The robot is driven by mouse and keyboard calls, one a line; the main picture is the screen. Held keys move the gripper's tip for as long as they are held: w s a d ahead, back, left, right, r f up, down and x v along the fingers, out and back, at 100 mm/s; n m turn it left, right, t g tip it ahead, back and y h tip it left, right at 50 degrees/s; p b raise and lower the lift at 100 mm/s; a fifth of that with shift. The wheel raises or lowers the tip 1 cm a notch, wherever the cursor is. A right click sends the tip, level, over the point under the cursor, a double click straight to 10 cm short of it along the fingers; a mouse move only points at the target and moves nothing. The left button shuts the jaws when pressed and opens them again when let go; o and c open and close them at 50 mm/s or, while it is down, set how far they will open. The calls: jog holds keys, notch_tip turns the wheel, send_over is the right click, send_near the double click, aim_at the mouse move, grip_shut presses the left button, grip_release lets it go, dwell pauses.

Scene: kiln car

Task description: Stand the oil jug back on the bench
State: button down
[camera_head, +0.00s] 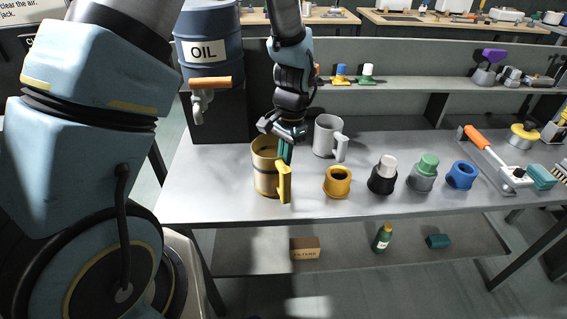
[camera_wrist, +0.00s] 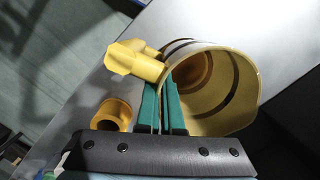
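The tan jug with a dark band and yellow handle (camera_head: 266,178), which I take for the oil jug, stands upright at the left of the grey bench (camera_head: 225,200). Its base appears to rest on the bench top. My gripper (camera_head: 285,150) comes down from above at the jug's rim, near the handle. In the wrist view, the green fingers of my gripper (camera_wrist: 160,108) are close together with the wall of the jug (camera_wrist: 238,122) between them, one finger inside and one outside. The handle shows beyond the fingertips. The lower part of the inner finger is hidden.
A grey jug (camera_head: 327,135) stands behind, and a yellow ring-shaped pot (camera_head: 338,183) stands to the right. Black (camera_head: 382,182), grey-green (camera_head: 422,180) and blue (camera_head: 462,175) pieces continue the row. A blue oil drum (camera_head: 208,45) with a tap stands behind left.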

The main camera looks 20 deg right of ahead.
jog(key=shift+f, duration=0.35)
dwell(0.4)
jog(key=c, duration=1)
grip_release()
jog(key=shift+r, duration=0.1)
jog(key=shift+w+d+r+p, duration=0.1)
jog(key=shift+d+r+p, duration=0.1)
jog(key=shift+r+p, duration=0.95)
jog(key=shift+w+d+r+p, duration=0.15)
jog(key=shift+r+p, duration=0.65)
jog(key=shift+r, duration=0.65)
jog(key=shift+s+d+r+p, duration=0.1)
jog(key=shift+d+r+p, duration=0.1)
jog(key=shift+r+p, duration=0.95)
jog(key=shift+w+r, duration=0.1)
jog(key=shift+r, duration=0.15)
notch_tip(320, 180, up, 10)
jog(key=d+b, duration=0.1)
jog(key=b, duration=0.2)
jog(key=shift+w+d+r+b, duration=0.2)
jog(key=shift+w+r+b, duration=0.05)
jog(key=shift+b, duration=0.1)
